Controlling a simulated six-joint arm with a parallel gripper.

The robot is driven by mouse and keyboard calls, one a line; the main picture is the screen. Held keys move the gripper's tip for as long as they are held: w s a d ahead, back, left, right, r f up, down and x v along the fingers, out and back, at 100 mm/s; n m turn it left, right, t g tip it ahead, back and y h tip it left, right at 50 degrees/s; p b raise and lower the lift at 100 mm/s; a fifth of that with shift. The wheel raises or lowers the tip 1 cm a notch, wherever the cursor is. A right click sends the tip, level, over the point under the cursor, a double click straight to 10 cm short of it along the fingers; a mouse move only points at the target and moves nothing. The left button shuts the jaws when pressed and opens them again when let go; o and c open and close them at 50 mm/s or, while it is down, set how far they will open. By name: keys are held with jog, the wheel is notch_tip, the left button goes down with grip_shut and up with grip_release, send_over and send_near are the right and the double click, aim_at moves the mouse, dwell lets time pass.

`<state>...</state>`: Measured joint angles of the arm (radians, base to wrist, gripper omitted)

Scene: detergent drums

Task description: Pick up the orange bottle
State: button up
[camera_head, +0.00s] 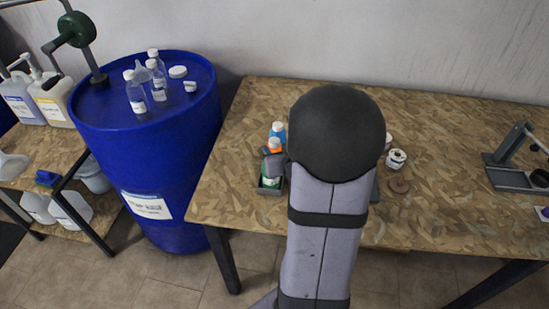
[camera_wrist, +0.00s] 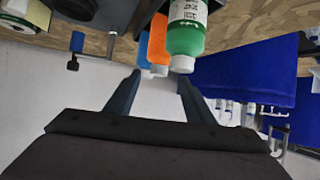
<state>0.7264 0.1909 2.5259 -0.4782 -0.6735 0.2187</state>
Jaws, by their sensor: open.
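The orange bottle (camera_head: 275,144) stands in the head view between a blue bottle (camera_head: 278,128) and a green bottle (camera_head: 270,180), in a row at the left of my arm. In the wrist view, which appears upside down, the orange bottle (camera_wrist: 157,40) hangs from the top beside the green bottle (camera_wrist: 187,38), partly hidden by it. In the head view my arm hides most of the gripper; a dark part shows over the row.
A small grey tray (camera_head: 268,191) holds the green bottle. The wooden table (camera_head: 450,140) has a white-lidded container (camera_head: 396,159) and a metal stand (camera_head: 515,160) at right. A blue drum (camera_head: 150,130) with clear bottles stands at left. The wall is close behind.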

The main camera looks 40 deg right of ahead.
aim_at(275, 142)
jog(key=shift+r+p+x, duration=0.2)
jog(key=shift+p+x, duration=0.35)
jog(key=shift+x, duration=3.15)
jog(key=shift+d, duration=0.2)
jog(key=shift+c, duration=0.4)
grip_shut()
